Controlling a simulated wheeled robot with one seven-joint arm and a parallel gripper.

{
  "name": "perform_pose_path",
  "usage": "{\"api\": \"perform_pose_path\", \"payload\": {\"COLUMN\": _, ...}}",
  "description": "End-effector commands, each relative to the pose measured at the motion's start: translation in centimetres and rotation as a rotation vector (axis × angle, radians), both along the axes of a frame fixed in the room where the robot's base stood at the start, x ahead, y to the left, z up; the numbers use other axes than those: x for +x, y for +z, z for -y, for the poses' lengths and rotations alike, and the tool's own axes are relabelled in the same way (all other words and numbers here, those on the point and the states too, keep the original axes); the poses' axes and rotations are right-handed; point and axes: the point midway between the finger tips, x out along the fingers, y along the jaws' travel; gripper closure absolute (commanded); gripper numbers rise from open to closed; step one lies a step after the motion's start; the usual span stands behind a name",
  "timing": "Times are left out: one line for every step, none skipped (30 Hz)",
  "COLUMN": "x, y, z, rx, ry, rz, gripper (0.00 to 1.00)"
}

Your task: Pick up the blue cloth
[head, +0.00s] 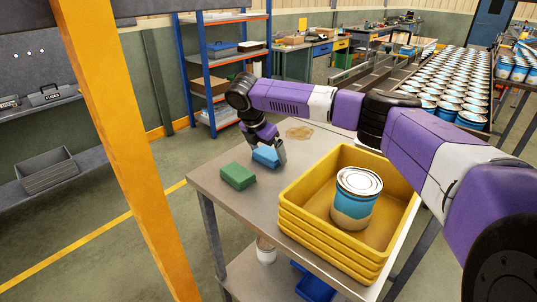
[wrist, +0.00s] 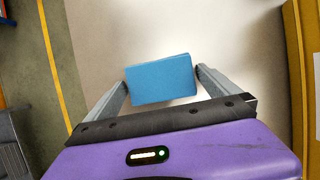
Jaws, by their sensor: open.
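The blue cloth (head: 265,157) looks like a folded blue block and lies on the table at its far left part. In the wrist view the blue cloth (wrist: 160,79) sits between the two fingers of my gripper (wrist: 161,80). The fingers are open, one on each side of it, with a small gap showing. In the head view my gripper (head: 270,149) reaches down over the cloth and hides part of it.
A green block (head: 238,176) lies left of the blue cloth. A yellow crate (head: 330,250) holding a blue and white can (head: 356,196) stands to the right. A brown stain (head: 300,132) marks the table (head: 205,181) beyond. An orange post (head: 125,150) stands at left.

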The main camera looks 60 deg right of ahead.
Motion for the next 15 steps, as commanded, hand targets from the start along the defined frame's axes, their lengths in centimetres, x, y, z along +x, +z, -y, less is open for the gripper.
{"api": "perform_pose_path", "payload": {"x": -0.04, "y": -0.12, "z": 0.07, "rx": 0.0, "ry": 0.0, "rz": 0.0, "gripper": 0.0}}
{"api": "perform_pose_path", "payload": {"x": -0.04, "y": -0.17, "z": 0.08, "rx": 0.0, "ry": 0.0, "rz": 0.0, "gripper": 0.0}}
{"api": "perform_pose_path", "payload": {"x": -0.04, "y": -0.2, "z": 0.09, "rx": 0.0, "ry": 0.0, "rz": 0.0, "gripper": 0.0}}
{"api": "perform_pose_path", "payload": {"x": -0.03, "y": -0.21, "z": 0.08, "rx": 0.0, "ry": 0.0, "rz": 0.0, "gripper": 0.0}}
{"api": "perform_pose_path", "payload": {"x": -0.04, "y": -0.21, "z": 0.08, "rx": 0.0, "ry": 0.0, "rz": 0.0, "gripper": 0.0}}
{"api": "perform_pose_path", "payload": {"x": -0.04, "y": -0.2, "z": 0.08, "rx": 0.0, "ry": 0.0, "rz": 0.0, "gripper": 0.0}}
{"api": "perform_pose_path", "payload": {"x": -0.03, "y": -0.21, "z": 0.07, "rx": 0.0, "ry": 0.0, "rz": 0.0, "gripper": 0.0}}
{"api": "perform_pose_path", "payload": {"x": -0.03, "y": -0.2, "z": 0.08, "rx": 0.0, "ry": 0.0, "rz": 0.0, "gripper": 0.06}}
{"api": "perform_pose_path", "payload": {"x": -0.03, "y": -0.2, "z": 0.07, "rx": 0.0, "ry": 0.0, "rz": 0.0, "gripper": 0.14}}
{"api": "perform_pose_path", "payload": {"x": -0.03, "y": -0.2, "z": 0.07, "rx": 0.0, "ry": 0.0, "rz": 0.0, "gripper": 0.2}}
{"api": "perform_pose_path", "payload": {"x": -0.02, "y": -0.19, "z": 0.06, "rx": 0.0, "ry": 0.0, "rz": 0.0, "gripper": 0.26}}
{"api": "perform_pose_path", "payload": {"x": -0.02, "y": -0.19, "z": 0.06, "rx": 0.0, "ry": 0.0, "rz": 0.0, "gripper": 0.33}}
{"api": "perform_pose_path", "payload": {"x": -0.02, "y": -0.19, "z": 0.06, "rx": 0.0, "ry": 0.0, "rz": 0.0, "gripper": 0.39}}
{"api": "perform_pose_path", "payload": {"x": -0.02, "y": -0.19, "z": 0.06, "rx": 0.0, "ry": 0.0, "rz": 0.0, "gripper": 0.45}}
{"api": "perform_pose_path", "payload": {"x": -0.03, "y": -0.18, "z": 0.07, "rx": 0.0, "ry": 0.0, "rz": 0.0, "gripper": 0.49}}
